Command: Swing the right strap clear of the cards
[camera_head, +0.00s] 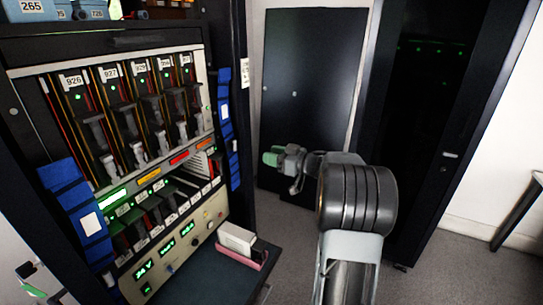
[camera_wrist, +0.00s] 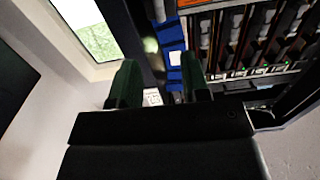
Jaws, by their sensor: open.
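The right strap (camera_head: 224,110) is a blue band with a white label, hanging along the right edge of the card rack in the head view. The cards (camera_head: 150,105) stand in a row to its left, with dark handles and numbered tags. My gripper (camera_head: 272,158) is right of the rack, apart from it, with green fingertips. In the wrist view, my gripper (camera_wrist: 157,77) has its two dark green fingers spread with nothing held between them. A blue strap (camera_wrist: 172,42) shows beyond them, with cards (camera_wrist: 260,40) to its right; I cannot tell which strap.
A left blue strap (camera_head: 75,195) hangs on the rack's other side. A dark shelf (camera_head: 215,270) below carries a white and pink box (camera_head: 240,243). Dark cabinets (camera_head: 310,85) stand behind my gripper. Grey floor (camera_head: 470,265) is clear at the right.

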